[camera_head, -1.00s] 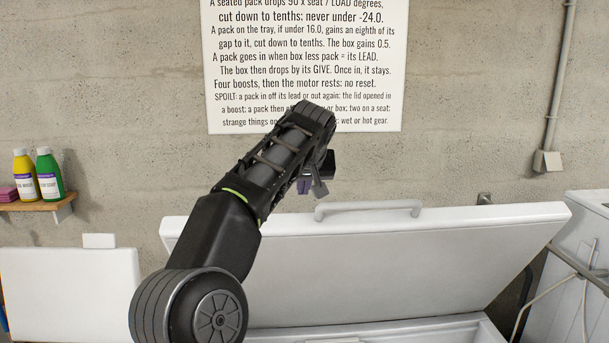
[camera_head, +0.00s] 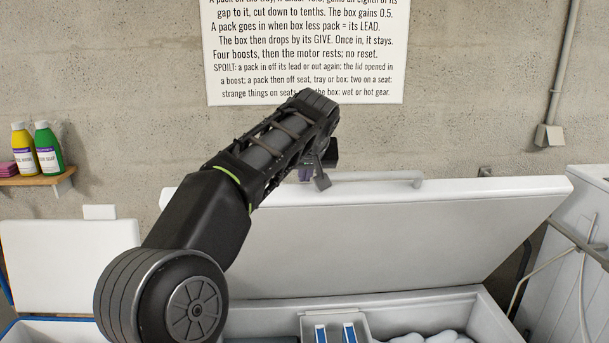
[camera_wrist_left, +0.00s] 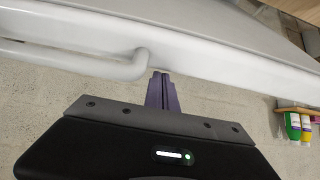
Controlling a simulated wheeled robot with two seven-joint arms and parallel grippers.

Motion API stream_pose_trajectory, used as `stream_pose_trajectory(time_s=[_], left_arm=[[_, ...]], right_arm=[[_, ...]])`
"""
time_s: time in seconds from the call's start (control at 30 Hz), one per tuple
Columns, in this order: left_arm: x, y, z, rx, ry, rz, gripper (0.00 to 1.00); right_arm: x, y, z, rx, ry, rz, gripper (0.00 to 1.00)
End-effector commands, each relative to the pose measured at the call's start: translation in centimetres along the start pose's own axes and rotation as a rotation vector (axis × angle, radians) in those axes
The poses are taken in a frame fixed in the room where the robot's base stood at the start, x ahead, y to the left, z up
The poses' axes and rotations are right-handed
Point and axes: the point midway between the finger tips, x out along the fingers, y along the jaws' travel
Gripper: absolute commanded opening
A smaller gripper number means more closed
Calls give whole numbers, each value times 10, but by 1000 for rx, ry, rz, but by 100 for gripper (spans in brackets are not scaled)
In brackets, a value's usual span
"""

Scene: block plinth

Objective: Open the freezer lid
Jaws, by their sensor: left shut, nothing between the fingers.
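The white freezer lid (camera_head: 400,230) stands raised and tilted back, with its underside toward me. Its pale bar handle (camera_head: 385,177) runs along the lid's top edge; it also shows in the left wrist view (camera_wrist_left: 100,62). The freezer (camera_head: 480,315) is open below it. My left gripper (camera_head: 313,175) is at the lid's top edge, near the handle's left end, partly hidden by my arm. In the left wrist view its purple fingers (camera_wrist_left: 161,92) are shut and empty, close to the lid edge beside the handle's end. Contact cannot be told. My right gripper is out of view.
Inside the freezer are a grey tray with blue-edged white items (camera_head: 335,328) and white lumps (camera_head: 430,337). A printed sign (camera_head: 305,75) hangs on the wall. Yellow and green bottles (camera_head: 48,148) stand on a left shelf. A white appliance (camera_head: 590,220) with a metal rack is at right.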

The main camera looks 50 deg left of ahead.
Motion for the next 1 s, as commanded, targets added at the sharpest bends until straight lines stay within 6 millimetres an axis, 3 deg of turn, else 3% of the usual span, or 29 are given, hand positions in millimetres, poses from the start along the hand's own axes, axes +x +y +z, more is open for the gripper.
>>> stream_pose_trajectory(time_s=[0.03,0.7,0.83,1.0], left_arm=[[3,1,10,2,6,1,0],[-27,1,106,2,174,1,0],[-33,0,122,1,203,0,0],[-40,0,127,0,220,-1,0]], right_arm=[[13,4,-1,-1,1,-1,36],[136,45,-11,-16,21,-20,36],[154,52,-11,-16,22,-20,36],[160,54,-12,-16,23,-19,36]])
